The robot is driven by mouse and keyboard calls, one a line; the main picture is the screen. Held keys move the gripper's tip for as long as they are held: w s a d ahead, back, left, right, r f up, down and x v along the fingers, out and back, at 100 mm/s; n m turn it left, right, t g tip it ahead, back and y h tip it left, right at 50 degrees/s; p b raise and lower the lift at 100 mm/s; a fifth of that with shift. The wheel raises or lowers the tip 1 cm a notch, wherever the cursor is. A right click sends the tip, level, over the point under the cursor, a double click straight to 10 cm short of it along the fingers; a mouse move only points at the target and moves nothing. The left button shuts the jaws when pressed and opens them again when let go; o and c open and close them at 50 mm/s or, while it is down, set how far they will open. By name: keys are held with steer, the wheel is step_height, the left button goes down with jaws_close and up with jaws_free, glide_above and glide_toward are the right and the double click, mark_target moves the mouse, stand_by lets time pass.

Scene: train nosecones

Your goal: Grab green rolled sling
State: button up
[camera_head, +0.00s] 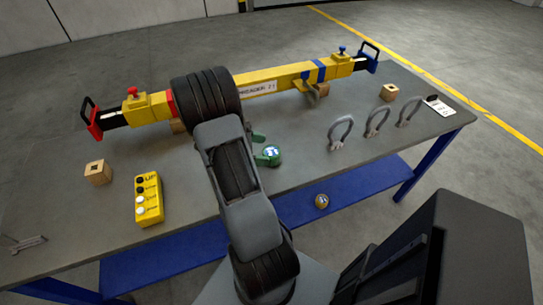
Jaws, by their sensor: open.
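The green rolled sling (271,156) lies on the grey table top, just right of my arm's lower link in the head view. A round blue-and-white label shows on it, and a smaller green piece sticks out at its upper left. My arm may hide part of it on the left. My arm rises from the bottom centre to a thick dark joint near the yellow beam. My gripper cannot be made out; the arm appears to hide it.
A yellow spreader beam (275,76) spans the back of the table (95,220). Several grey shackles (341,132) stand at right. A yellow button box (148,199) and wooden block (98,172) are at left. A brass ball (321,200) sits lower, by the blue shelf (365,188).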

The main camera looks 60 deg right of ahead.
mark_target(274, 151)
steer(key=shift+x, duration=2.3)
steer(key=shift+s+r, duration=0.1)
steer(key=shift+r, duration=0.05)
steer(key=c, duration=1.1)
steer(key=shift+r, duration=0.1)
